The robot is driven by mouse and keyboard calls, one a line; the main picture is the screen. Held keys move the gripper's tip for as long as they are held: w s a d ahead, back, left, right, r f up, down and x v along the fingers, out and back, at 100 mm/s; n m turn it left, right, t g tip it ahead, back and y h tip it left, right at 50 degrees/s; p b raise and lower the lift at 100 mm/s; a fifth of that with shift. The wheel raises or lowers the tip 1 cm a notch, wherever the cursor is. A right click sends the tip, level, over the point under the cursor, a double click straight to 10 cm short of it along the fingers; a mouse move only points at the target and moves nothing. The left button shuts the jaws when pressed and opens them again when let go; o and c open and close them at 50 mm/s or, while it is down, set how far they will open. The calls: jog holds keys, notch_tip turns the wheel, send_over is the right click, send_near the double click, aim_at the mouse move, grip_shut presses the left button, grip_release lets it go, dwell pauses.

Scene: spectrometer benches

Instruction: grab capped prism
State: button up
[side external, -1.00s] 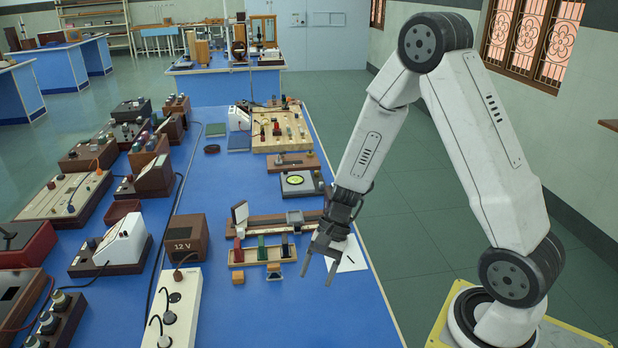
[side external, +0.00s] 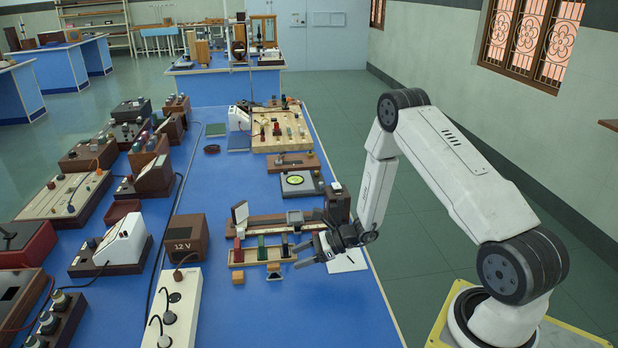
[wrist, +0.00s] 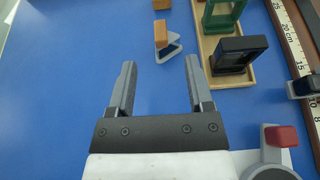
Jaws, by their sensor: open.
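The capped prism (wrist: 168,46) shows in the wrist view as a clear, pale triangular piece with a wooden cap at one end. It lies on the blue bench just ahead of my gripper (wrist: 160,64), roughly in line with the gap between the fingers. My gripper is open and nothing is between its fingers. In the side view the prism (side external: 274,271) sits in front of the wooden tray, and my gripper (side external: 300,255) is to its right, low and pointing left. I cannot tell the exact height of the fingertips above the bench.
A wooden tray (side external: 262,262) holding coloured upright pieces is close behind the prism; its black frame (wrist: 238,55) stands near my right finger in the wrist view. A small wooden block (side external: 238,277) lies left of the prism. A ruled rail (wrist: 290,35) runs beyond the tray.

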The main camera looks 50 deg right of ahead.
aim_at(277, 265)
jog(key=shift+x, duration=1.3)
jog(key=shift+a, duration=0.1)
jog(key=shift+x, duration=2.55)
jog(key=shift+w, duration=0.1)
jog(key=shift+c, duration=0.2)
grip_shut()
